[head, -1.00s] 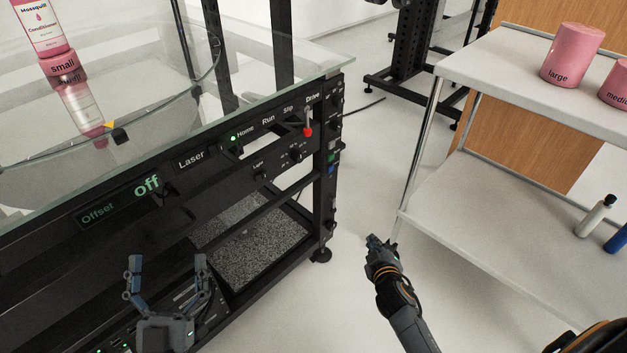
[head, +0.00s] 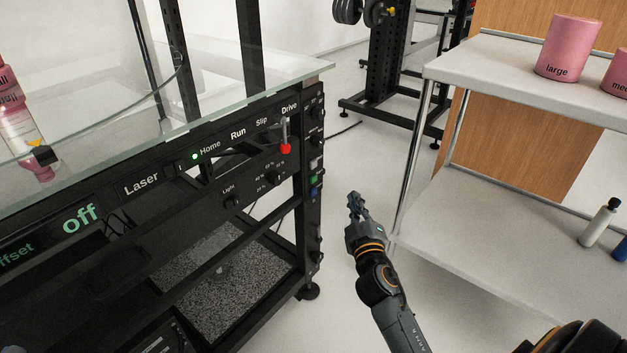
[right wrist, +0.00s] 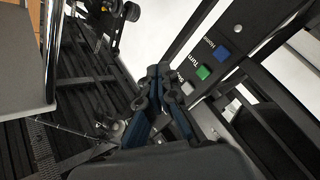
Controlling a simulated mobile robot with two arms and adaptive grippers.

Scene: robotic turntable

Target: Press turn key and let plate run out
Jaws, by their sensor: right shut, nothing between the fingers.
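The turn key (right wrist: 204,72) is a green button labelled "Turn", between a blue and a whitish button on a black post. It also shows as a small green spot in the head view (head: 314,180). My right gripper (head: 355,203) is shut and empty, to the right of the post and apart from the keys. In the right wrist view its fingertips (right wrist: 160,73) are together, left of the buttons. My left gripper is out of view.
The black front panel (head: 250,170) carries a red-tipped Drive lever (head: 285,147), a lit green Home lamp and "off" on its display. A white shelf (head: 480,60) with pink containers (head: 567,48) stands at the right. Floor between them is free.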

